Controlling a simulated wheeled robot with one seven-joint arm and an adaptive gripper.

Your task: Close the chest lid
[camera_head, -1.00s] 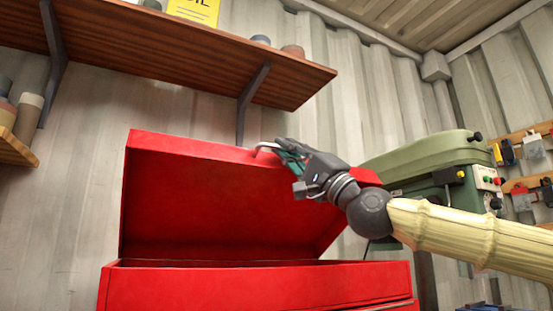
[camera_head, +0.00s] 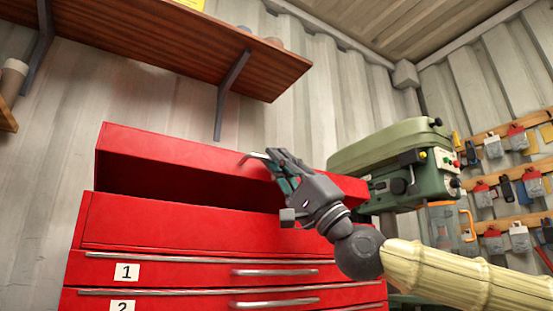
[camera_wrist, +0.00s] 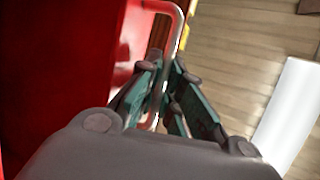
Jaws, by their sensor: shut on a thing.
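The red chest (camera_head: 180,225) stands in front of me in the head view, with drawers labelled 1 and 2 below its top compartment. Its red lid (camera_head: 180,149) is tilted partly down, with a dark gap between it and the chest body. My gripper (camera_head: 272,163) is at the lid's front edge, shut on the metal lid handle (camera_head: 252,156). In the wrist view the fingers (camera_wrist: 162,92) close around the same handle (camera_wrist: 176,32), beside the red lid (camera_wrist: 60,70). The inside of the chest is hidden.
A wooden shelf (camera_head: 205,38) on a bracket hangs on the wall above the chest. A green machine (camera_head: 405,150) stands close on the right, behind my arm. Tools hang on wooden rails (camera_head: 490,215) at the far right.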

